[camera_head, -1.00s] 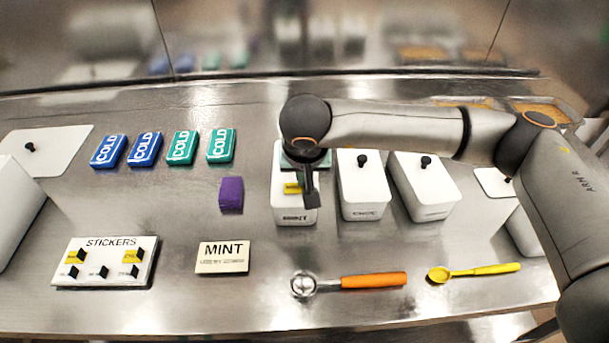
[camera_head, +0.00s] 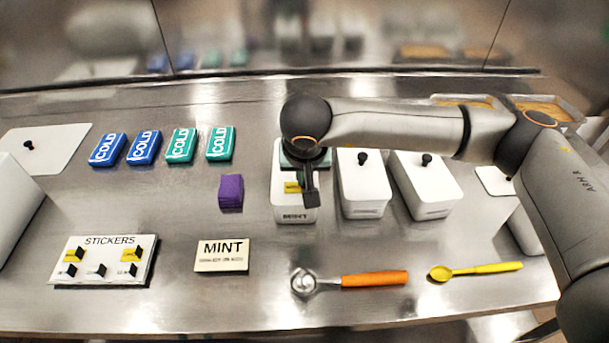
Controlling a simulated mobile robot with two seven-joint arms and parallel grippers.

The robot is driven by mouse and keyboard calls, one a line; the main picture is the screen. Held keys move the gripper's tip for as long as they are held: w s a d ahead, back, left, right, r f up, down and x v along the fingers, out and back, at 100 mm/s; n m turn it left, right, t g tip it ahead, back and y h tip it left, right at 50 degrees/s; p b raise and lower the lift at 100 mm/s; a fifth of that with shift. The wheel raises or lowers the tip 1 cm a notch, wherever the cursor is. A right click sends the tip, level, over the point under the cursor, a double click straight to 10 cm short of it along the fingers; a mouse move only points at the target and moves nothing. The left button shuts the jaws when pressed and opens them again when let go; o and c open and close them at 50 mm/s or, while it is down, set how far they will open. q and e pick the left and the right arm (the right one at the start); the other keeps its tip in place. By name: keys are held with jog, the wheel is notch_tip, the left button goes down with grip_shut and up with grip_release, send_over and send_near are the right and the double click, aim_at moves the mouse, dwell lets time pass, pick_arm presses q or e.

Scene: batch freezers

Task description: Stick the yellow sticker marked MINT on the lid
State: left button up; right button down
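The lidded white tub (camera_head: 296,210) marked MINT on its front stands left of two similar tubs. A small yellow sticker (camera_head: 292,187) shows at the front of its lid; its lettering is too small to read. My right gripper (camera_head: 311,193) points down over this lid, right beside the sticker. My wrist and gripper cover part of the lid, and I cannot see if the fingers hold the sticker's tab. The white STICKERS board (camera_head: 108,241) at the front left bears yellow and white stickers with black tabs. My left gripper is out of view.
A MINT card (camera_head: 222,256) lies front centre. A purple block (camera_head: 231,192) and several COLD packs (camera_head: 181,146) lie left of the tub. An orange-handled scoop (camera_head: 350,281) and yellow spoon (camera_head: 475,270) lie front right. Two other lidded tubs (camera_head: 364,207) stand close right.

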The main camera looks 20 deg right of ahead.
jog(key=shift+f, duration=0.1)
dwell(0.3)
jog(key=c, duration=1)
grip_release()
jog(key=shift+o, duration=0.4)
jog(key=o, duration=0.5)
jog(key=shift+r+p, duration=1.5)
jog(key=shift+r, duration=2.05)
